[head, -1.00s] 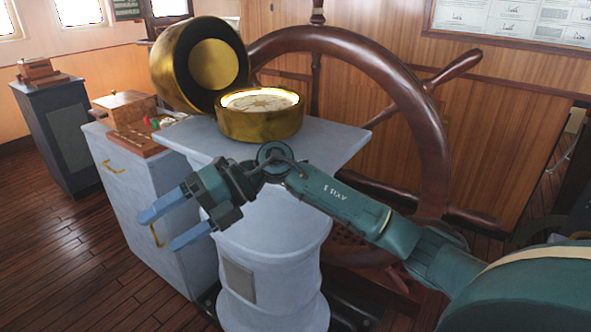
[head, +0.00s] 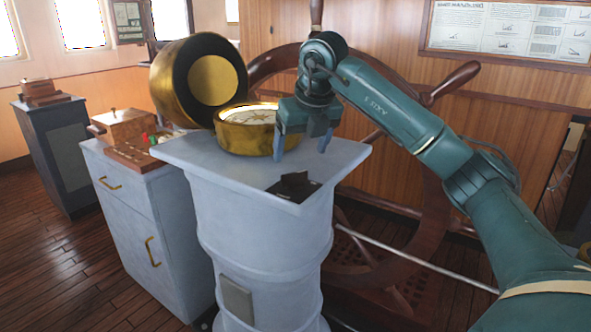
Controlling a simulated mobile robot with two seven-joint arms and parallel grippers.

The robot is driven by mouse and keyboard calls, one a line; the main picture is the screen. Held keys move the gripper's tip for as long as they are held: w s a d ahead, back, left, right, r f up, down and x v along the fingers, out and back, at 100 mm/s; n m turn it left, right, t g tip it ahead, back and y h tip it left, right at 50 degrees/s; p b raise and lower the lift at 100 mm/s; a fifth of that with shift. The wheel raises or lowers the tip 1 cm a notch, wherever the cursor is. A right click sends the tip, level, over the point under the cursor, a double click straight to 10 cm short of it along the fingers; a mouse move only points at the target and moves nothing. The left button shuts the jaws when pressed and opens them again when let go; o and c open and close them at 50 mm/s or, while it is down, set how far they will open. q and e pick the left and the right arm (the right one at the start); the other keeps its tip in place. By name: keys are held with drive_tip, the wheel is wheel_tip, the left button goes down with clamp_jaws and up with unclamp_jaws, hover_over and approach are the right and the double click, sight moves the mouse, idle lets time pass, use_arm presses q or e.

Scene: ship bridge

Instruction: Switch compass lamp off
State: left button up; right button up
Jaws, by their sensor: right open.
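The brass compass (head: 240,138) sits on top of the grey pedestal (head: 190,152), its pale dial facing up and partly hidden by my gripper. Its round brass lid or hood (head: 170,85) is tilted open behind it on the left. A small dark switch-like piece (head: 293,186) lies on the pedestal's front right part. My right gripper (head: 302,148) is open and empty, fingers pointing down over the pedestal top. It is right of the compass and beyond the dark piece in the picture. My left gripper is not in view.
The wooden steering wheel (head: 433,185) stands behind the pedestal. A grey cabinet (head: 140,215) with wooden boxes and small coloured pieces on it stands at left. A darker cabinet (head: 55,150) is farther back. The floor at lower left is clear.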

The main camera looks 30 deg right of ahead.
sight(294, 173)
drive_tip(key=x, duration=0.7)
drive_tip(key=shift+c, duration=0.6)
drive_tip(key=c, duration=0.9)
drive_tip(key=shift+o, duration=0.2)
